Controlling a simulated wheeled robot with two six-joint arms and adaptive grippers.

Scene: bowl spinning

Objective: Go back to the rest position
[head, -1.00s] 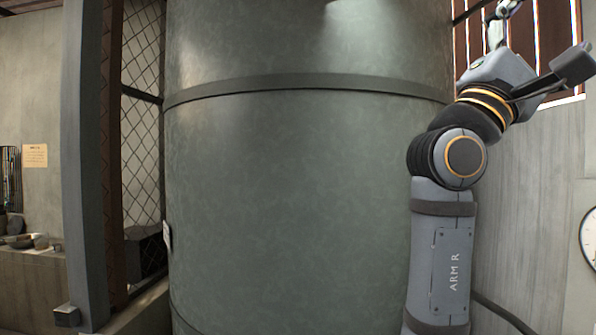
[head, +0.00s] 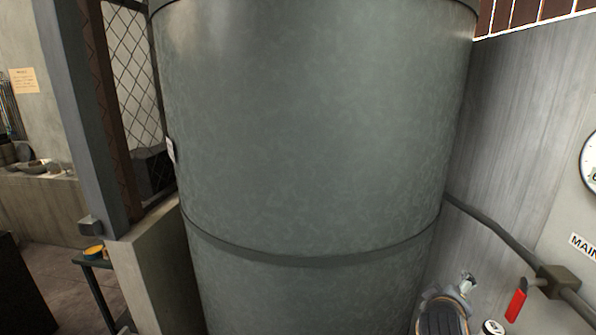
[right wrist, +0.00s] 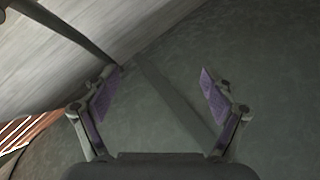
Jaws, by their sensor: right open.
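My right gripper (right wrist: 162,76) shows in the right wrist view with its two purple-padded fingers spread apart. Nothing is between them. Behind the fingers is a dark greenish-grey curved surface with a band across it. I cannot make out the right gripper for sure in the head view. My left gripper is not in either view.
A large grey-green cylindrical tank (head: 310,140) fills the middle. A dark post (head: 85,110) and a mesh panel (head: 130,75) stand left of it. A pipe (head: 495,225) with a red handle (head: 516,306) runs along the right wall. A yellow-rimmed object (head: 93,251) sits on a small stand.

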